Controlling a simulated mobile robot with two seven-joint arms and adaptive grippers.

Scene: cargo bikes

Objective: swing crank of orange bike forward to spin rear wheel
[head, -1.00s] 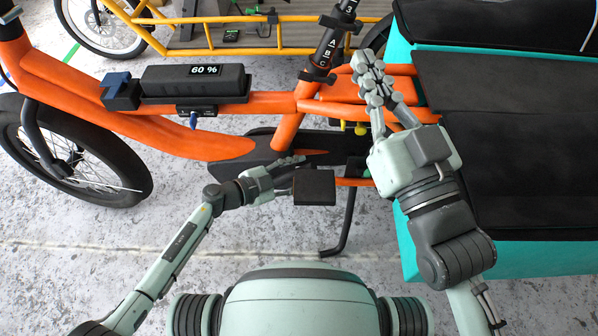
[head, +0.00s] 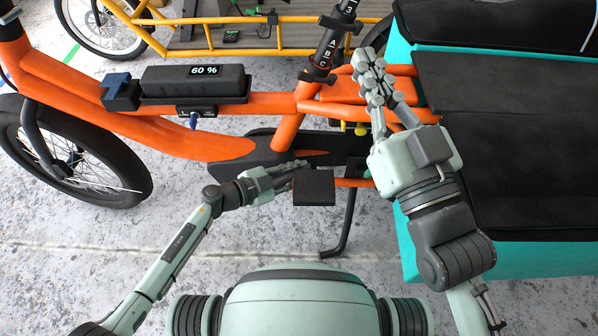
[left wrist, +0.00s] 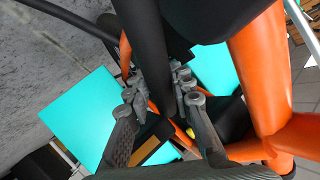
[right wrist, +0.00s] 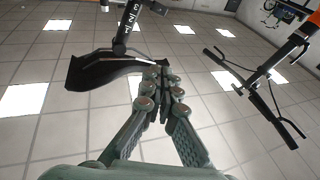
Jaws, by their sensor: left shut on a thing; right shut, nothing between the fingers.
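The orange bike (head: 190,147) stands across the head view. Its black pedal (head: 314,187) is near the middle, below the frame. My left gripper (head: 292,170) is just left of the pedal, beside the dark chain cover (head: 258,154). In the left wrist view its fingers (left wrist: 160,98) are shut on the black crank arm (left wrist: 152,45), which runs between them. My right gripper (head: 367,62) is shut and empty, raised near the seat post (head: 332,45). Its fingers also show shut in the right wrist view (right wrist: 160,85). The rear wheel is hidden by the bags.
Black bags (head: 500,95) over a teal box (head: 480,262) fill the right side. The kickstand (head: 344,228) reaches the floor below the pedal. The front wheel (head: 85,165) is at left. A yellow bike (head: 285,20) stands behind. The right wrist view shows the saddle (right wrist: 105,72) and handlebar (right wrist: 262,85).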

